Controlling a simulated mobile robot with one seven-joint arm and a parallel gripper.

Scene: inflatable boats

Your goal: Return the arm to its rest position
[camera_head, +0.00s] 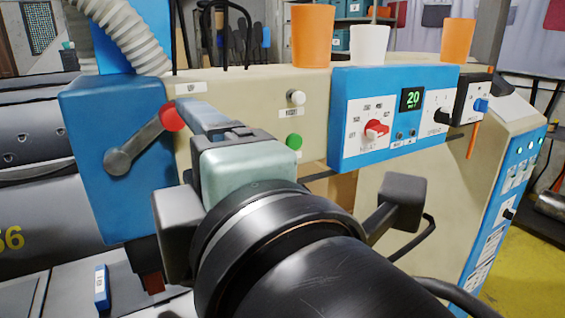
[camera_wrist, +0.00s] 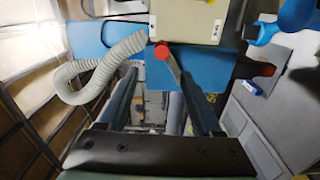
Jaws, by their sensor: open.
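My gripper (camera_wrist: 157,80) is open, its two dark fingers apart, with nothing held between them. In the head view my gripper (camera_head: 192,108) reaches forward from the pale green hand, and its fingertip end lies just right of the red knob (camera_head: 172,115) of a grey lever. In the wrist view the red knob (camera_wrist: 162,52) shows in the gap between the fingertips, with the lever arm (camera_wrist: 174,68) slanting down to the right. I cannot tell how far the fingers are from the knob. My dark arm hides part of the machine's lower front.
The beige machine (camera_head: 240,95) stands close ahead, with a blue control panel (camera_head: 350,100). Orange cups (camera_head: 313,38) and a white cup (camera_head: 369,45) stand on top. A ribbed hose (camera_head: 135,35) runs at the upper left. A blue-handled tool (camera_head: 102,288) lies lower left.

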